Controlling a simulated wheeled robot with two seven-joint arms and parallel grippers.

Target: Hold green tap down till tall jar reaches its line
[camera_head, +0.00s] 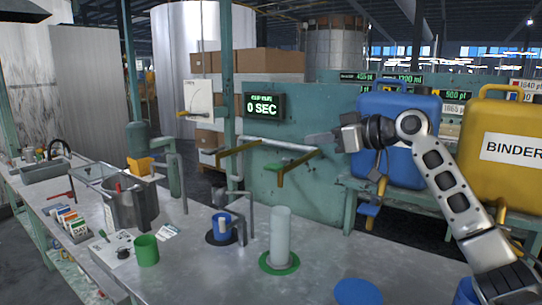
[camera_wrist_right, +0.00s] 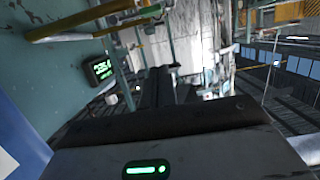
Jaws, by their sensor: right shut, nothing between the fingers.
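The tall jar (camera_head: 280,237) stands upright on a round green mat (camera_head: 265,266) on the metal counter. It looks pale and cloudy; I cannot make out its line or a liquid level. Above and behind it, a pale pipe (camera_head: 289,146) on the green wall carries brass-coloured tap parts (camera_head: 298,161). My left gripper is out of view.
A display (camera_head: 264,107) reads 0 SEC. A blue cup (camera_head: 221,229) stands left of the jar on a dark mat, and a green cup (camera_head: 146,250) further left. A blue disc (camera_head: 358,292) lies front right. Blue (camera_head: 402,111) and yellow (camera_head: 496,135) containers stand behind my right arm.

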